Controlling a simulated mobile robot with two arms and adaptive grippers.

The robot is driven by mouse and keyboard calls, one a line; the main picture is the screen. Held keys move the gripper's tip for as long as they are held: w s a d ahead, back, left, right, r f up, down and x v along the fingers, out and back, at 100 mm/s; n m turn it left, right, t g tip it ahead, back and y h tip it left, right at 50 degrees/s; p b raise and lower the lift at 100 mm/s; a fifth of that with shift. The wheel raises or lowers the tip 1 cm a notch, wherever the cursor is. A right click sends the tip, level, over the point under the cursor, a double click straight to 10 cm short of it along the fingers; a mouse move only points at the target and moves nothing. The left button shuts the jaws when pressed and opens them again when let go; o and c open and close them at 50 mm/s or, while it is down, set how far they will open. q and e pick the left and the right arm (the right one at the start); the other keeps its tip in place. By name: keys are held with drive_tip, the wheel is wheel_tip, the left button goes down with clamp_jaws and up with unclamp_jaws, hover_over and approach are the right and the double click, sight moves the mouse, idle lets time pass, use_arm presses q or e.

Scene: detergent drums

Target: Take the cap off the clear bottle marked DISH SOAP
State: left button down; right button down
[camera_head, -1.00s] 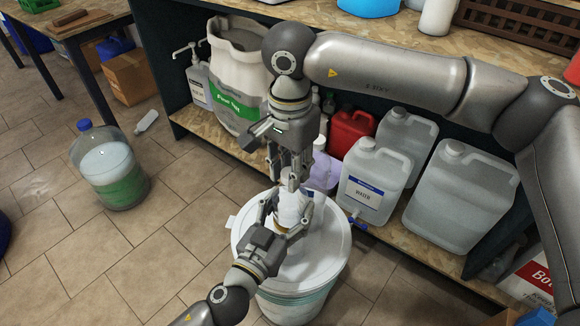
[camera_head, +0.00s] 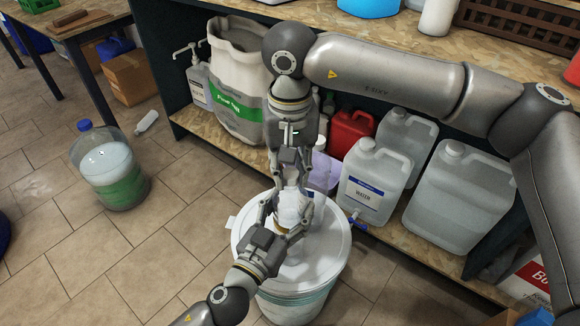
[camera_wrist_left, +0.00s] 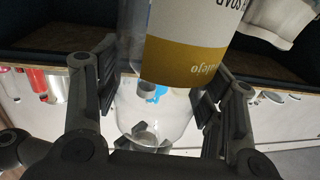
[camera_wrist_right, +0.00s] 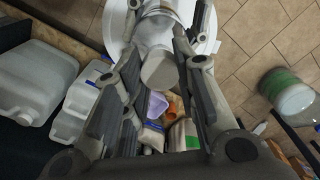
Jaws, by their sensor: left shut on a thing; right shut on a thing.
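The clear bottle (camera_head: 290,216) stands upright on the white lid of a drum (camera_head: 328,245). Its white and yellow label (camera_wrist_left: 183,52) shows in the left wrist view, upside down, with "SOAP" readable. My left gripper (camera_head: 287,214) comes from the front and is shut around the bottle's body. My right gripper (camera_head: 292,182) points down from above, shut on the bottle's pale cap (camera_wrist_right: 160,68). The cap shows between the right fingers in the right wrist view. In the head view the fingers mostly hide the cap.
Behind the drum, a low shelf holds a water canister (camera_head: 372,180), other clear canisters (camera_head: 462,195), a red canister (camera_head: 350,132) and a large sack (camera_head: 238,95). A blue-capped clear jug (camera_head: 110,172) stands on the floor at left.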

sight(290, 173)
drive_tip(key=shift+r, duration=0.15)
drive_tip(key=shift+r, duration=0.95)
drive_tip(key=shift+r, duration=0.1)
drive_tip(key=shift+r, duration=1.9)
use_arm(q)
drive_tip(key=shift+c, duration=1.3)
unclamp_jaws()
drive_tip(key=shift+s, duration=0.1)
